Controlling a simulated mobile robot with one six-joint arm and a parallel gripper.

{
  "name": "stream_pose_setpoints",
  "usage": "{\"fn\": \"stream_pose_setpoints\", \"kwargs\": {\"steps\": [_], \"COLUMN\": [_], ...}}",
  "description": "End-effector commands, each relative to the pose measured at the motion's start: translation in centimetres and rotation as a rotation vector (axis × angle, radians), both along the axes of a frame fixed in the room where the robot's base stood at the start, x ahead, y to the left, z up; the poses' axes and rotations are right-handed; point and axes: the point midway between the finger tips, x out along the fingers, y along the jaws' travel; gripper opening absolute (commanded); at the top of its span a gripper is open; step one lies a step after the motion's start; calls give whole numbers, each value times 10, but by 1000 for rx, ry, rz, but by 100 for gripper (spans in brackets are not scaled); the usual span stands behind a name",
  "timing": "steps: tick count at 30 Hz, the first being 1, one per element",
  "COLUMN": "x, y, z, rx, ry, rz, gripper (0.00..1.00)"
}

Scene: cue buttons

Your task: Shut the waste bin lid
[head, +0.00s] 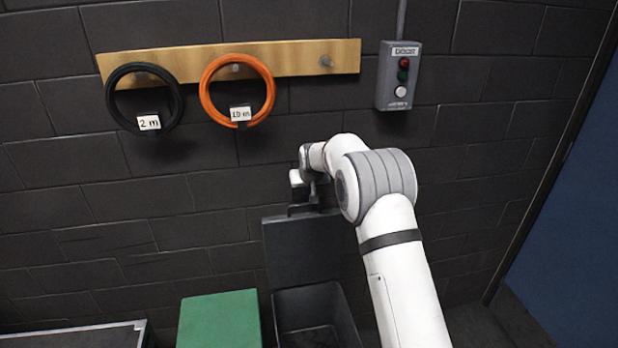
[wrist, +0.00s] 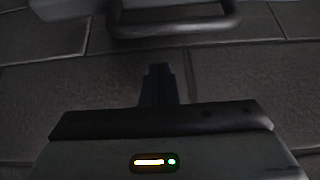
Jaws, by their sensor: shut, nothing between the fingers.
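The waste bin (head: 343,312) is a dark grey box low against the wall, open at the top, and its inside shows. Its dark lid (head: 300,255) stands upright at the back of the bin. A handle (head: 301,209) is at the lid's top edge; a dark loop handle (wrist: 172,32) also shows at the top of the wrist view. My gripper (head: 313,193) is just above the lid's top edge, close to the handle. In the wrist view its dark fingers (wrist: 158,85) are together and empty, apart from the loop. I cannot tell whether it touches the lid in the head view.
A green box (head: 220,318) stands left of the bin. A dark case or bench edge (head: 85,335) is at the lower left. A wooden rail (head: 300,57) with black and orange cable coils and a grey button box (head: 398,75) hang on the wall. A blue door is at right.

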Motion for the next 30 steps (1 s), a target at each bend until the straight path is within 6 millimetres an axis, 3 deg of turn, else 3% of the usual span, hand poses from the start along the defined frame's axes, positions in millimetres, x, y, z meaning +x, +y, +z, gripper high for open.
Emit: {"fn": "stream_pose_setpoints", "kwargs": {"steps": [9, 21, 30], "x": [-27, -29, -36], "y": [-8, -15, -8], "z": [-2, -3, -5], "rx": [1, 1, 4], "ry": [-3, -3, -20], "rz": [-1, -4, 4], "gripper": [0, 0, 0]}}
